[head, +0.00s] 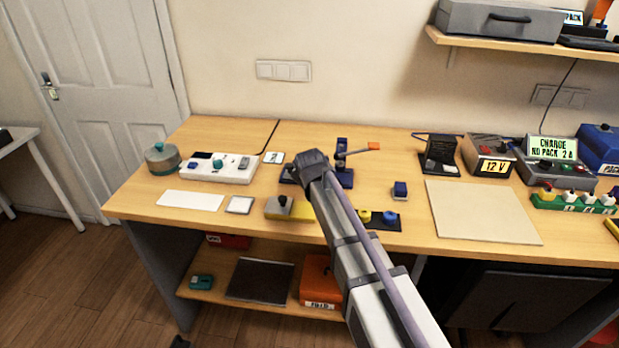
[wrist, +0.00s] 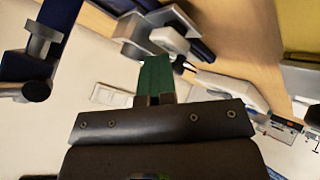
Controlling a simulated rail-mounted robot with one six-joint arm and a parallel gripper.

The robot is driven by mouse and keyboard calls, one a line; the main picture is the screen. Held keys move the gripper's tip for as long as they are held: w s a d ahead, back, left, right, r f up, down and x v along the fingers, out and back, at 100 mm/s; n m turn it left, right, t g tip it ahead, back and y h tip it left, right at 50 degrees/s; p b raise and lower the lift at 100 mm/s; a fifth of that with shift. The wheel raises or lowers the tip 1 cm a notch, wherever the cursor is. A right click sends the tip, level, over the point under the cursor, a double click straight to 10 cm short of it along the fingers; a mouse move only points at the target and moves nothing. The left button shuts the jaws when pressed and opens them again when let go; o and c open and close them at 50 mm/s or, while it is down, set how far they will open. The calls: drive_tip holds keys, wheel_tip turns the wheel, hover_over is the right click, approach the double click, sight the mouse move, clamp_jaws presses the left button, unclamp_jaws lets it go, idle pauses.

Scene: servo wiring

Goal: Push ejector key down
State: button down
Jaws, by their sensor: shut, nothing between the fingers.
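A blue stand (head: 342,158) with an upright post and a lever ending in an orange tip (head: 374,146) is on the bench behind my arm. I cannot tell which part is the ejector key. My gripper (wrist: 157,78) shows in the wrist view as a dark crossbar with narrow green fingers, shut and empty. In the head view my arm's end covers part of the blue stand, and the fingertips are hidden. A blue part with a metal collar (wrist: 43,42) is at the upper left of the wrist view, apart from the fingers. Contact cannot be told.
A grey and yellow block (head: 290,208) and a dark plate with yellow and blue pieces (head: 382,219) lie near the arm. A white panel with knobs (head: 218,167) is left. A small blue block (head: 400,190) and a bare beige mat (head: 480,212) are right.

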drive_tip(key=shift+f, duration=0.2)
idle(0.3)
drive_tip(key=shift+r+p, duration=1.5)
drive_tip(key=shift+r, duration=0.1)
wheel_tip(320, 180, up, 5)
drive_tip(key=p, duration=0.5)
